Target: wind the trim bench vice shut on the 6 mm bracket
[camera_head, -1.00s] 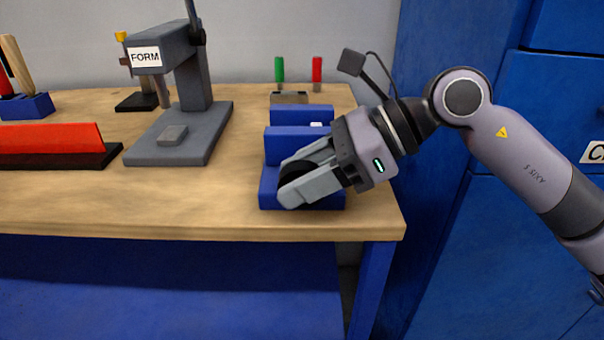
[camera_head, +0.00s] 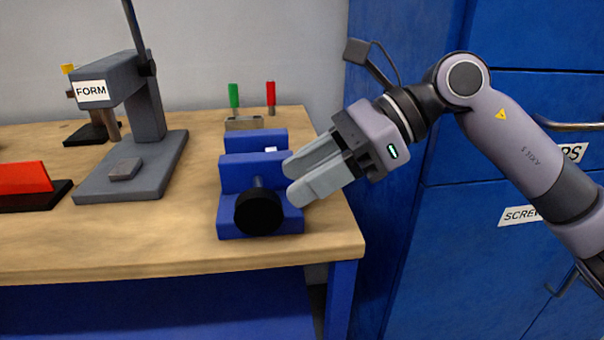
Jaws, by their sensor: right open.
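The blue bench vice (camera_head: 232,180) stands near the right end of the wooden bench. Its round black handwheel (camera_head: 258,212) faces me at the front. A small white piece, perhaps the bracket (camera_head: 270,149), shows between the two blue jaws; most of it is hidden. I cannot tell whether the jaws touch it. My right gripper (camera_head: 291,181) is open and empty, to the right of the handwheel and in front of the vice's right side in the picture. Its fingers point left and appear clear of the wheel. My left gripper is not in view.
A grey press marked FORM (camera_head: 145,110) stands left of the vice. A rack (camera_head: 244,123) with green-handled and red-handled tools is behind it. A red block (camera_head: 22,185) lies at far left. Blue cabinets (camera_head: 440,240) stand right of the bench (camera_head: 120,240).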

